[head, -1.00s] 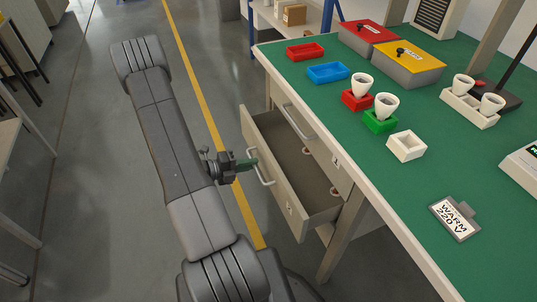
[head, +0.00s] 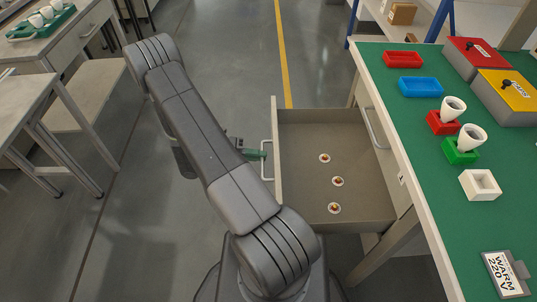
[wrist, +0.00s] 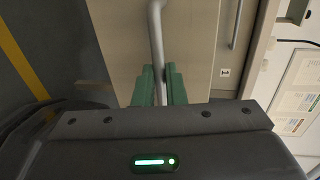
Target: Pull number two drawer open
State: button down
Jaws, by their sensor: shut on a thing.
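The lower drawer (head: 305,140) under the green bench is pulled well out, and its inside is visible from above. Its number is not readable now. Its metal handle (head: 265,172) is on the front panel, and my gripper (head: 259,153) is at it. In the wrist view the green fingers of my gripper (wrist: 160,84) are shut around the handle bar (wrist: 157,35), in front of the drawer's beige front (wrist: 185,40). My arm hides part of the gripper in the head view.
Small round items (head: 338,182) lie in the drawer. The upper drawer's handle (head: 375,130) is beside it; that drawer is closed. Another table (head: 75,45) stands at the left. The floor between is clear.

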jog(key=shift+a, duration=0.2)
jog(key=c, duration=1.5)
grip_release()
jog(key=p+v, duration=0.1)
jog(key=v, duration=1.2)
jog(key=shift+a, duration=0.4)
jog(key=shift+r, duration=0.1)
jog(key=b+x, duration=0.1)
jog(key=x, duration=1.3)
